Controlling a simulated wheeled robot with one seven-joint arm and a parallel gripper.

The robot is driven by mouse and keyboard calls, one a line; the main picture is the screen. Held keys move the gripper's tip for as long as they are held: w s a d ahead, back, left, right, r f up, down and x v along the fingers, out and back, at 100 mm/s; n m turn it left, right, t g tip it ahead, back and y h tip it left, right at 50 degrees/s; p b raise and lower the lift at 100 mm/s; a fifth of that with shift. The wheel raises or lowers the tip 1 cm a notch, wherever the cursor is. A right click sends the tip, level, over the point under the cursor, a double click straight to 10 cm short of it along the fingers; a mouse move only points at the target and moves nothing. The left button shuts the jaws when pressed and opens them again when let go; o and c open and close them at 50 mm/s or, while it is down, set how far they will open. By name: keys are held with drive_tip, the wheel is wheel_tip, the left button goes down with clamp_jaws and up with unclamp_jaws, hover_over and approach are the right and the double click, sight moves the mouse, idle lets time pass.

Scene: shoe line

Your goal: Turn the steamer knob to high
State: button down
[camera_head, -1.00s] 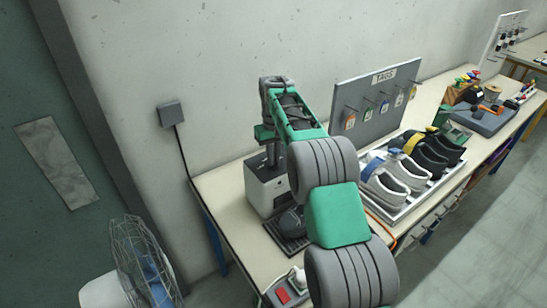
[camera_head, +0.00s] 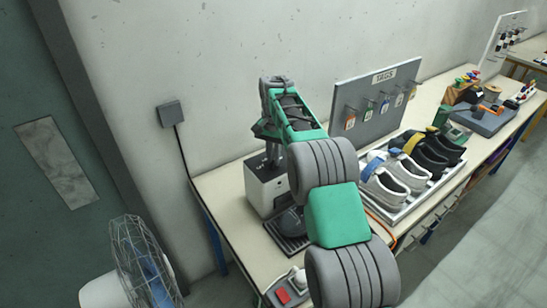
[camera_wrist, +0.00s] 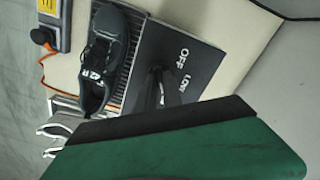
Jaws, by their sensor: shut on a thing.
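The steamer (camera_head: 262,190) is a pale box with a dark top at the left end of the bench. In the wrist view its dark top (camera_wrist: 150,50) carries the white words OFF and LOW. The word for high is not in sight, and my green gripper body covers the lower part of that view. The dark steamer knob (camera_wrist: 158,72) is beside the labels, partly hidden. My gripper (camera_head: 272,155) points down onto the steamer's top and is shut on the knob. Its exact pointer direction is hard to tell.
A dark shoe (camera_wrist: 105,50) lies on the slatted plate in front of the steamer. A tray of shoes (camera_head: 433,188) and a tag board (camera_head: 372,88) stand to the right. A fan (camera_head: 145,265) is at the lower left.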

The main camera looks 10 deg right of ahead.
drive_tip(key=shift+r+m, duration=0.1)
drive_tip(key=shift+m, duration=0.4)
drive_tip(key=c, duration=1.5)
unclamp_jaws()
wheel_tip(320, 180, up, 8)
drive_tip(key=shift+f+b, duration=0.15)
drive_tip(key=shift+b, duration=0.45)
